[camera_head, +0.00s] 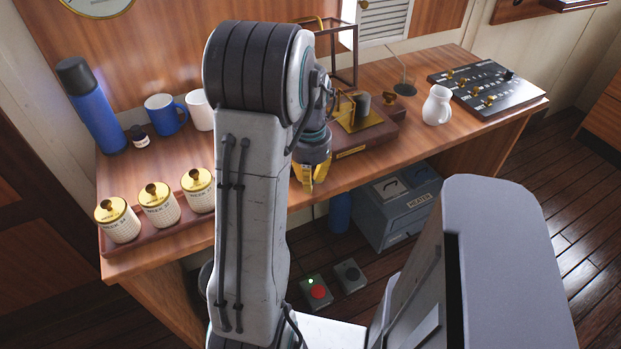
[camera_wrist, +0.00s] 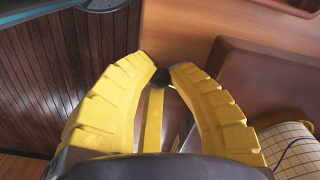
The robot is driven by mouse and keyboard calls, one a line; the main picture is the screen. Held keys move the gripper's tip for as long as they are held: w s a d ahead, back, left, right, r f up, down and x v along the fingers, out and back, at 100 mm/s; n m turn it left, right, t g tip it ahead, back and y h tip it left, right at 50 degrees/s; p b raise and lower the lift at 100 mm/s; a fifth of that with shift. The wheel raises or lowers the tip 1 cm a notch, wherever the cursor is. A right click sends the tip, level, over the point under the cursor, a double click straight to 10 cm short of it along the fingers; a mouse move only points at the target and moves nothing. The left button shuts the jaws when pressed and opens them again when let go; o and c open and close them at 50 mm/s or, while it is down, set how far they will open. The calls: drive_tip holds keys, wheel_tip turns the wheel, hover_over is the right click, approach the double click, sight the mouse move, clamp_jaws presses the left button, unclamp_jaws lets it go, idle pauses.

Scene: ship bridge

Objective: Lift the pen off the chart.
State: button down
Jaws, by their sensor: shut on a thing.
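My gripper (camera_head: 311,188) is at the front left of a barograph-like instrument on a dark wooden base (camera_head: 372,134). In the wrist view my yellow fingers (camera_wrist: 160,72) are closed around a small dark knob (camera_wrist: 159,78) at the end of a narrow brass-coloured lever (camera_wrist: 153,118). The knob sits between the fingertips. The chart (camera_wrist: 298,152) is cream gridded paper with a dark curved trace, on a drum at the lower right of the wrist view. I cannot make out the pen or whether it touches the chart. My arm hides part of the instrument in the head view.
Lidded canisters (camera_head: 159,205) stand in a tray at the left, with a blue flask (camera_head: 92,110) and mugs behind. A white jug (camera_head: 437,105) and switch panel (camera_head: 490,85) are at the right. A grey heater box (camera_head: 385,215) stands below the desk.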

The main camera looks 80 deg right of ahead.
drive_tip(key=shift+a, duration=0.1)
drive_tip(key=c, duration=1.2)
unclamp_jaws()
drive_tip(key=shift+o, duration=0.2)
drive_tip(key=shift+s, duration=0.1)
